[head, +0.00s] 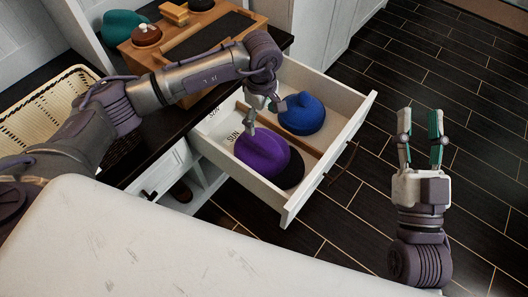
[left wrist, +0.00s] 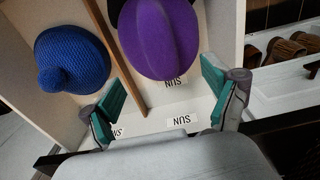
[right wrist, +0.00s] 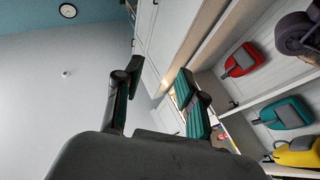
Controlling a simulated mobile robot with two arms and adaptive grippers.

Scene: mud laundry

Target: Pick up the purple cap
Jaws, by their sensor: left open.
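The purple cap (head: 262,152) lies in the open white drawer (head: 335,82), with a dark brim at its right side. My left gripper (head: 264,112) is open and empty, pointing down over the drawer, just above and behind the cap. In the left wrist view the purple cap (left wrist: 160,40) is ahead of the spread fingers (left wrist: 160,95), with no visible grip on it. My right gripper (head: 420,125) is open and empty, over the floor to the right of the drawer.
A blue knitted hat (head: 302,114) lies in the drawer's other compartment, behind a wooden divider (left wrist: 118,58). The drawer walls surround both. A dark counter holds a woven basket (head: 48,115) and a wooden box (head: 190,35). The dark floor (head: 350,215) at right is clear.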

